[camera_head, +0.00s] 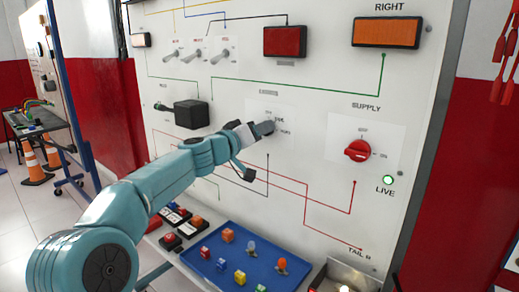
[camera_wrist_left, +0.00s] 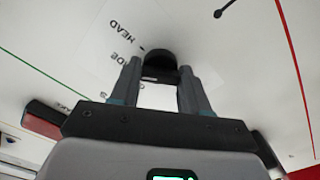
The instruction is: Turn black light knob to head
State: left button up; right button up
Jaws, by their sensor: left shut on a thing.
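The black light knob (camera_wrist_left: 160,62) sits on a white label patch of the upright panel, between the two fingertips of my left gripper (camera_wrist_left: 160,80). The printed words HEAD (camera_wrist_left: 122,31) and SIDE (camera_wrist_left: 122,60) show beside the knob in the left wrist view. In the head view my left gripper (camera_head: 262,129) reaches the label patch (camera_head: 284,115) and is shut on the knob, mostly covering it. Which word the knob points at is hard to tell. My right gripper is not in view.
A red supply knob (camera_head: 357,151) and a lit green LIVE lamp (camera_head: 388,180) are on the panel to the right. A black box (camera_head: 192,114) juts out left of my gripper. A blue tray (camera_head: 237,285) with several small coloured parts lies below.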

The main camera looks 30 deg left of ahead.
pick_arm(q)
jog(key=shift+m+b, duration=2.85)
jog(key=shift+m, duration=0.55)
jog(key=o, duration=1.1)
jog(key=shift+c, duration=0.2)
